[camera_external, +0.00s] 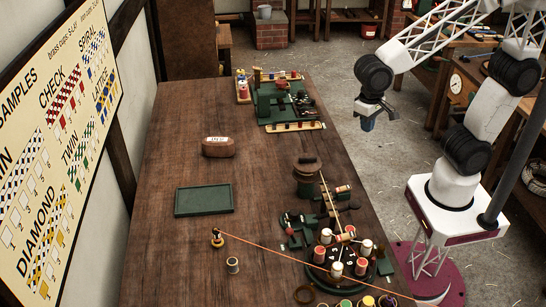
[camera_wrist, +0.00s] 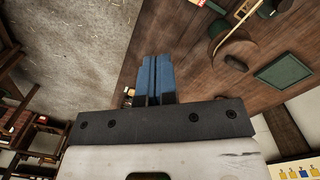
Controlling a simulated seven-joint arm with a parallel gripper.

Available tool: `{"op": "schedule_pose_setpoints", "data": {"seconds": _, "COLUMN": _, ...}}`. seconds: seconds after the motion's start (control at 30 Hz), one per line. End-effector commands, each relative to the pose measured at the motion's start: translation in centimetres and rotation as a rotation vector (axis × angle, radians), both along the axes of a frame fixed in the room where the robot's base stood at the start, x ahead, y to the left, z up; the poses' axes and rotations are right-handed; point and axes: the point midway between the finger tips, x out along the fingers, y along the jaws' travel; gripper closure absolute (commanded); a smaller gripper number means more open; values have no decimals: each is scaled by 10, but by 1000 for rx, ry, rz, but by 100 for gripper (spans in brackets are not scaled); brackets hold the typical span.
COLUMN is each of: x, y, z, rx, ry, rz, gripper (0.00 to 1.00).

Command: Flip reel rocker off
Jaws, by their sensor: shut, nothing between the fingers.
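My gripper (camera_external: 368,122) hangs in the air beyond the right edge of the wooden table, and its fingers are shut and empty. In the wrist view its two blue fingers (camera_wrist: 158,75) lie side by side. A brown round drum, perhaps the reel (camera_external: 307,178), stands on the right part of the table behind a dark green mechanism (camera_external: 298,222). It seems to show in the wrist view as a brown round shape (camera_wrist: 230,48). I cannot make out the rocker or its position. My gripper is well apart from all of these.
The table (camera_external: 165,260) bears a green tray (camera_external: 204,200), a brown block (camera_external: 218,147), a green machine (camera_external: 270,100) at the far end and a ring of white and red bobbins (camera_external: 337,268) in front. The table's left-middle is largely bare.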

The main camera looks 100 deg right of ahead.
Motion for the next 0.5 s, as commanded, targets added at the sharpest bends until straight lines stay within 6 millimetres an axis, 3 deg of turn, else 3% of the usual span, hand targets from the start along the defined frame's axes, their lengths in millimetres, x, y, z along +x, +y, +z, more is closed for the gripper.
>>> {"op": "schedule_pose_setpoints", "data": {"seconds": 0.5, "x": 62, "y": 18, "z": -51, "rx": -50, "ry": 131, "rz": -427, "gripper": 100}}
